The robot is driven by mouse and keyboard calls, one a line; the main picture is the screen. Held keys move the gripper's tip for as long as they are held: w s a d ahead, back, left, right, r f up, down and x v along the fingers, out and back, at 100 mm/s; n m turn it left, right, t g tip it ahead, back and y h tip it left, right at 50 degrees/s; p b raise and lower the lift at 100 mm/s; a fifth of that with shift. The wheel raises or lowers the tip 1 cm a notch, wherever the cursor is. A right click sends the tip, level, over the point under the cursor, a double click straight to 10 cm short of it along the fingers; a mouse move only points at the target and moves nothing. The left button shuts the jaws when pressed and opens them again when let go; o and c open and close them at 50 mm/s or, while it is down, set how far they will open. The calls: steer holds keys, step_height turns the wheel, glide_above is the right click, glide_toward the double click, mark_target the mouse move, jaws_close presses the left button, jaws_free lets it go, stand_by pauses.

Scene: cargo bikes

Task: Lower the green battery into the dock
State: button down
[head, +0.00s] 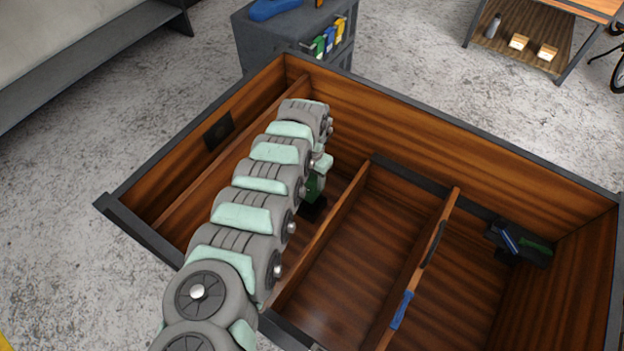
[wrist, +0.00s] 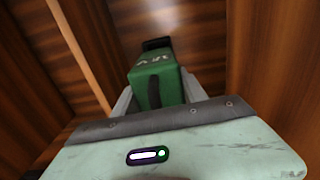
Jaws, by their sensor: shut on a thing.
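The green battery (wrist: 160,80) is between the fingers of my gripper (wrist: 157,88) in the wrist view, with white marks on its upper side. My gripper is shut on it. In the head view a small strip of the battery (head: 314,188) shows beside my arm, inside the wooden cargo box. A black block (wrist: 157,44) shows at the battery's far end in the wrist view. I cannot tell whether it is the dock or part of the battery, or whether the two touch. My arm hides most of the gripper and battery in the head view.
The wooden box (head: 440,118) has thin dividers (head: 325,238) close to my arm. A black holder (head: 522,245) with blue and green parts is at the box's right. A grey cabinet (head: 262,42) stands behind, with small coloured items. The box's middle compartment is empty.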

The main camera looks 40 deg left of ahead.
steer(key=shift+w+f+b, duration=0.1)
steer(key=shift+f+b, duration=1.75)
steer(key=shift+b, duration=0.3)
steer(key=shift+f+b, duration=0.5)
steer(key=shift+f, duration=0.5)
steer(key=shift+f+b, duration=1.6)
steer(key=shift+f, duration=0.85)
steer(key=shift+f, duration=0.3)
